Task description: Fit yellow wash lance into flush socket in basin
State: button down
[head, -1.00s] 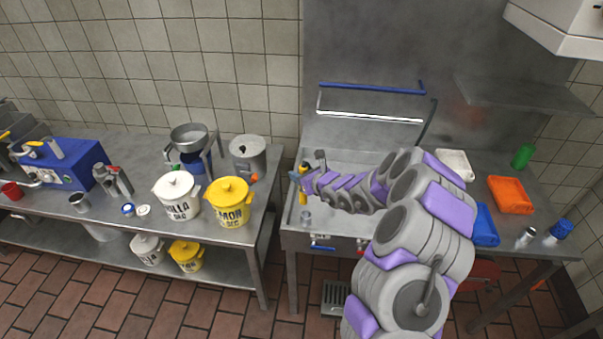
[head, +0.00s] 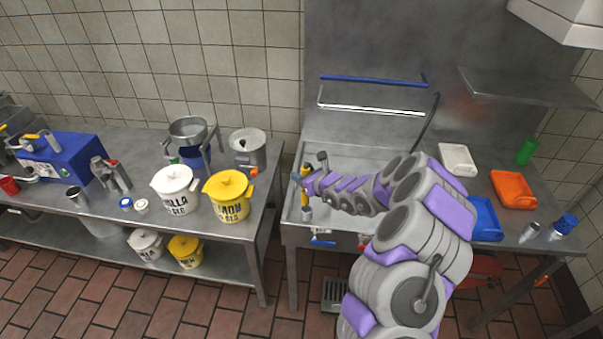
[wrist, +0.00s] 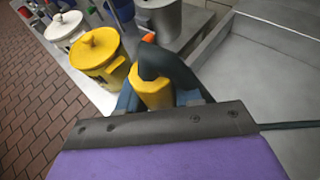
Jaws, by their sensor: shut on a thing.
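The yellow wash lance (head: 306,196) is upright in my gripper (head: 302,179), over the left part of the basin (head: 290,218) in the head view. In the wrist view the yellow lance (wrist: 152,88) shows between the blue-grey fingers of my gripper (wrist: 155,95), with a dark curved part over it. My gripper is shut on the lance. I cannot make out the flush socket, and I cannot tell whether the lance's lower end touches the basin.
On the left table stand a white lidded pot (head: 174,190), a yellow lidded pot (head: 229,197) and a steel pot (head: 248,150). An orange tray (head: 513,189), a blue tray (head: 485,218) and a white tray (head: 458,160) lie right of the basin. A blue rail (head: 372,81) is on the back wall.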

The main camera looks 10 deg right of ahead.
jog(key=shift+d+f+b, duration=0.1)
jog(key=shift+f+b, duration=0.25)
jog(key=shift+f, duration=0.7)
jog(key=shift+d, duration=0.1)
jog(key=shift+d, duration=0.45)
jog(key=shift+a, duration=0.35)
dwell(0.5)
jog(key=shift+f+b, duration=1.2)
jog(key=shift+f, duration=1.5)
jog(key=c, duration=0.7)
grip_release()
